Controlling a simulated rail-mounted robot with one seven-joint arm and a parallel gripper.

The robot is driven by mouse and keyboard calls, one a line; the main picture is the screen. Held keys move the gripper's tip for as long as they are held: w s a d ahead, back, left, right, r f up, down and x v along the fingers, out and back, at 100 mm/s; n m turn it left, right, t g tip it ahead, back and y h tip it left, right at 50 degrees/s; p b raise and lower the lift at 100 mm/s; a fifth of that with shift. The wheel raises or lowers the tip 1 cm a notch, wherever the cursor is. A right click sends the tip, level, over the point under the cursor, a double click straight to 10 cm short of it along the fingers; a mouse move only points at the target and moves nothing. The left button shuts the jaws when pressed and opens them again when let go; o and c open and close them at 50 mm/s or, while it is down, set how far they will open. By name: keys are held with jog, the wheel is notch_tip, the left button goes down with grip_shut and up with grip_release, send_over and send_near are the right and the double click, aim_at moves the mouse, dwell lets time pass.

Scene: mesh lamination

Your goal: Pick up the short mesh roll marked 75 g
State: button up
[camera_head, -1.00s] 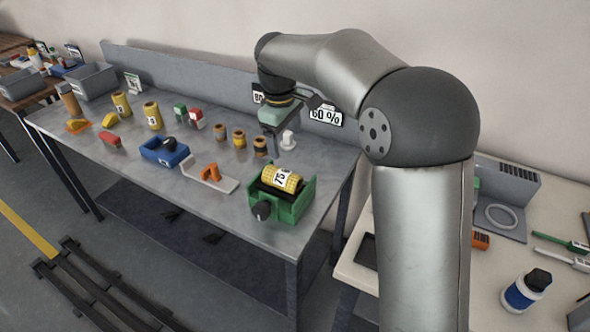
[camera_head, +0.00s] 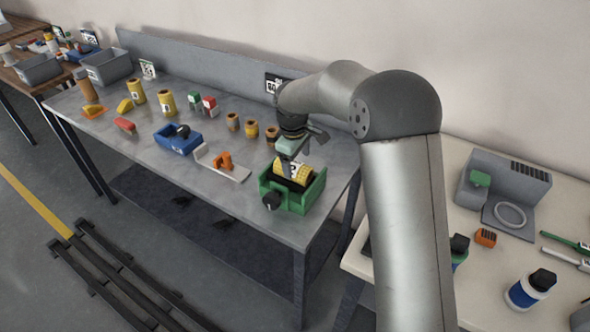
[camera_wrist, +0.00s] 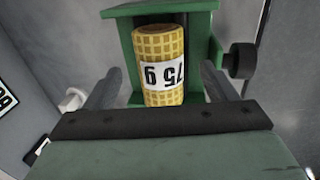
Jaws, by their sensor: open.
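The short yellow mesh roll (camera_head: 297,174) lies in the green cradle (camera_head: 305,201) at the near right end of the grey table. In the wrist view the roll (camera_wrist: 160,50) has a white band that reads 75 g, upside down, and the green cradle (camera_wrist: 165,8) lies behind and beside it. My gripper (camera_head: 287,168) is directly over the roll in the head view. In the wrist view my gripper (camera_wrist: 160,88) is open, with one finger on each side of the roll.
A dark knob (camera_head: 271,200) sticks out of the cradle's front. A white holder with an orange part (camera_head: 224,161) and a blue dispenser (camera_head: 178,139) stand to the left. Several small rolls (camera_head: 252,130) stand behind. A pale bench (camera_head: 480,245) is at the right.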

aim_at(296, 165)
jog(key=shift+w+a+f+p, duration=0.1)
jog(key=shift+w+f+p, duration=0.1)
jog(key=shift+f, duration=0.55)
jog(key=shift+w+d+f+p, duration=0.1)
jog(key=shift+f+p, duration=0.1)
jog(key=shift+f, duration=0.6)
jog(key=shift+w+a+f+p, duration=0.1)
jog(key=shift+w+f+p, duration=0.1)
jog(key=shift+f, duration=0.55)
jog(key=shift+s, duration=0.1)
jog(key=shift+c, duration=0.3)
jog(key=shift+r, duration=0.1)
jog(key=c, duration=1.4)
jog(key=shift+o, duration=0.2)
